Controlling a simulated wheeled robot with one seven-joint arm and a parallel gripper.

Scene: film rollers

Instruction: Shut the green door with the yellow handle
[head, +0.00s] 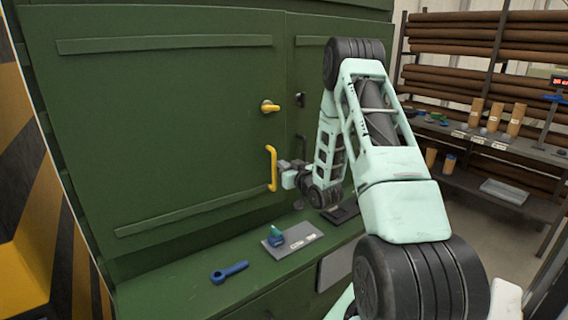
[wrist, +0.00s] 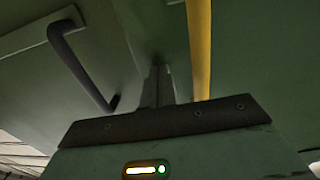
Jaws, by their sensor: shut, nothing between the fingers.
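The green door (head: 160,130) is the large left panel of a green cabinet. Its yellow handle (head: 271,168) is an upright bar near the door's right edge, below a yellow knob (head: 269,107). I cannot tell how far the door stands from its frame. My gripper (head: 281,175) is at the handle's lower right in the head view, its fingertips partly hidden. In the wrist view my gripper (wrist: 158,82) is shut and empty, pointing at the seam. The yellow handle (wrist: 199,45) runs just to its right, not between the fingers.
A dark handle (wrist: 80,65) on the neighbouring panel is at left in the wrist view. Below the door, a green ledge (head: 185,278) carries a blue wrench-like tool (head: 229,272) and a grey plate (head: 304,242) with a teal object (head: 276,237). Shelves with brown rolls (head: 460,32) stand at right.

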